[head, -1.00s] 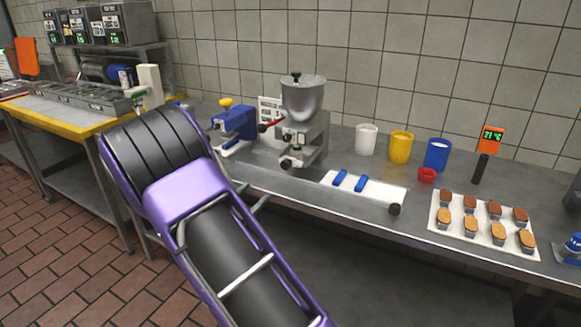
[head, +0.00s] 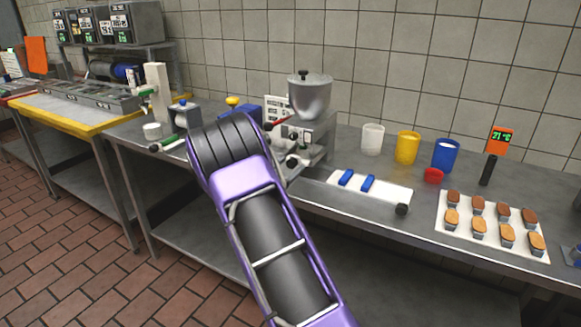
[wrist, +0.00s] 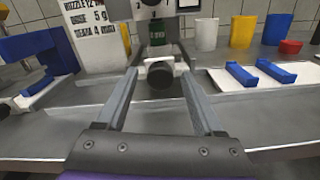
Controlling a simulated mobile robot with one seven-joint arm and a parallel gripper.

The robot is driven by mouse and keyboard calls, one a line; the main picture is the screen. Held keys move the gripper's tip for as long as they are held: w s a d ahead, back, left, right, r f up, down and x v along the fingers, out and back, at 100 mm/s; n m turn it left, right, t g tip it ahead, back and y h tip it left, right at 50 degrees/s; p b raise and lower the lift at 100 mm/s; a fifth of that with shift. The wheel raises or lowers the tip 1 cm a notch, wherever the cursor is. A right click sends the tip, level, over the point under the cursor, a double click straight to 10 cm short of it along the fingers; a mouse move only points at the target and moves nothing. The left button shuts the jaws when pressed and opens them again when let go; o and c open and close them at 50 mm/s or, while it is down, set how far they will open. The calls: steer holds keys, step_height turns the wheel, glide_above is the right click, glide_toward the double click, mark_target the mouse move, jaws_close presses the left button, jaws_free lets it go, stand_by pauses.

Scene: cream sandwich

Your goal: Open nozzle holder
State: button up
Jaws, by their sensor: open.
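The filling machine (head: 312,133) stands on the counter, with a steel hopper on top and a red-handled lever at its left. In the wrist view, a dark round knob (wrist: 160,75) on a pale bracket, apparently the nozzle holder, sits low on the machine's front. My gripper (wrist: 159,76) is open, with one finger on each side of the knob. The fingertips appear near the bracket; I cannot tell whether they touch it. In the head view my purple arm hides most of the gripper and part of the machine.
A white tray (head: 385,195) with two blue pieces lies right of the machine. White, yellow and blue cups (head: 446,155) and a red bowl (head: 434,175) stand behind. A tray of small cakes (head: 541,252) is farther right. A blue device (wrist: 35,65) and a sign (wrist: 97,35) are left.

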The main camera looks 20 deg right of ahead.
steer(key=shift+w+d, duration=0.3)
steer(key=shift+d, duration=0.1)
jaws_close()
